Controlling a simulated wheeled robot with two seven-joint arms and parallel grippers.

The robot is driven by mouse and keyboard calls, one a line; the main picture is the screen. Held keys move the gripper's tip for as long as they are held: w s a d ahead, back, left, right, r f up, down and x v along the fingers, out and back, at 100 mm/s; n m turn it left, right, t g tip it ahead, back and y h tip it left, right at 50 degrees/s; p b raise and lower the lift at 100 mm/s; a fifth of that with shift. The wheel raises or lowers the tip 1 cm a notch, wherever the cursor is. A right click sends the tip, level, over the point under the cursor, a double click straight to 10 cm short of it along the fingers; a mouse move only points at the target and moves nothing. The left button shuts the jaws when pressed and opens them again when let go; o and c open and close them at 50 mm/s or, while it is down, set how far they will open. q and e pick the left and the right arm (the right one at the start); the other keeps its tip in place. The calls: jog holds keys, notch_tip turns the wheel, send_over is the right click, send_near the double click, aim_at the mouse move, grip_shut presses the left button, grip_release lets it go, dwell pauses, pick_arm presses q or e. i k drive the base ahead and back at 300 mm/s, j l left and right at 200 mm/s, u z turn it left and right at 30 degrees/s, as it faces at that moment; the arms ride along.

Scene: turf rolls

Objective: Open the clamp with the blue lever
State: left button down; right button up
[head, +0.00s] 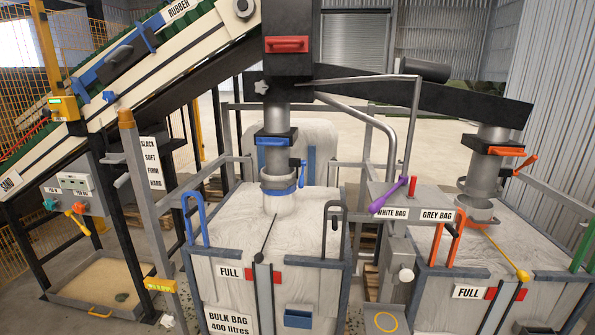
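The clamp (279,187) is a blue-grey ring around the lower end of the grey filling spout (277,122), at the neck of the white bulk bag. The blue lever (302,170) stands upright on the clamp's right side. I cannot tell for sure from this view whether the clamp is closed. A blue slide plate (274,140) sits higher on the same spout. Below the clamp, the bag's pale neck (279,205) meets the bag top. Neither of my grippers shows in the head view.
The white bag (230,213) stands in a frame with blue (193,217) and black hooks. To the right are a purple lever (389,196) and a second spout with an orange lever (525,165) over a grey bag. A sloping conveyor (130,85) fills the upper left.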

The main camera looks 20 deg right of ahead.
aim_at(301, 178)
jog(key=i+j+z, duration=0.15)
jog(key=i+z, duration=0.25)
jog(key=i, duration=0.15)
jog(key=i+j+z, duration=0.85)
jog(key=i, duration=0.1)
